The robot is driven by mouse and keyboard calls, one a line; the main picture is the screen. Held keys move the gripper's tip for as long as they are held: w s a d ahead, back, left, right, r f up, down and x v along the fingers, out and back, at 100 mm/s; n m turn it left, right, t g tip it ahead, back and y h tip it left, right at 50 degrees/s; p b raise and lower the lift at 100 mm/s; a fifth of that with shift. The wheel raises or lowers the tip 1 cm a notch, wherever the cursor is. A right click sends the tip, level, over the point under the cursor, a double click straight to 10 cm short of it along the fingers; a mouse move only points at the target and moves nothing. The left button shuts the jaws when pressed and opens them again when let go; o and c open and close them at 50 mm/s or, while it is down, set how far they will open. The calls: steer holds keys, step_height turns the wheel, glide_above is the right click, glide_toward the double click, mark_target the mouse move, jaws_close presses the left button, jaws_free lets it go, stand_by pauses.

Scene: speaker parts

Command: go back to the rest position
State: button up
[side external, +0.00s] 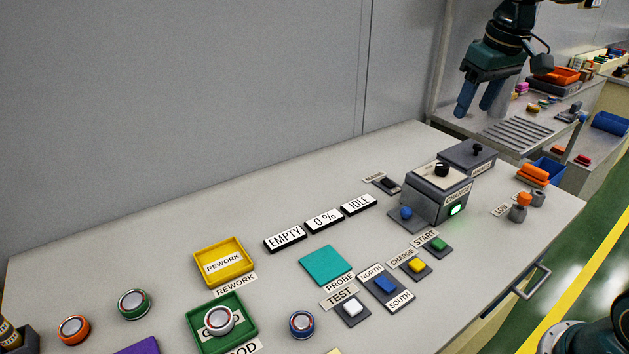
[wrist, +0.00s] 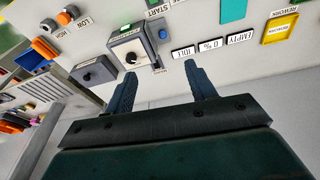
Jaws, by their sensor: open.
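My gripper (side external: 479,98) is open and empty, raised in the air above the far right end of the bench, near the back wall. In the wrist view its two blue fingers (wrist: 159,80) stand apart with nothing between them. The grey charger box (side external: 438,192) with a black knob and a lit green lamp stands on the bench below it, and also shows in the wrist view (wrist: 138,50). Nothing touches the fingers.
The bench (side external: 170,260) holds a yellow rework tray (side external: 223,282), a green tray (side external: 250,334) with a round silver-rimmed part in it, a teal probe pad (side external: 325,265), several switches and display plates. Loose round parts (side external: 134,304) sit at the front left. Another table stands behind right.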

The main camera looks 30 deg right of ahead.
steer(key=s+a+f+t, duration=0.1)
steer(key=s+a, duration=0.2)
steer(key=s, duration=0.3)
steer(key=s+a+f+t, duration=0.1)
steer(key=s+a+f, duration=0.1)
steer(key=s, duration=0.5)
steer(key=s+a+f+n+t, duration=0.1)
steer(key=s+a, duration=0.3)
steer(key=s, duration=0.2)
steer(key=shift+s+a+f+y, duration=0.2)
steer(key=shift+s+f+y, duration=0.05)
steer(key=shift+y, duration=0.05)
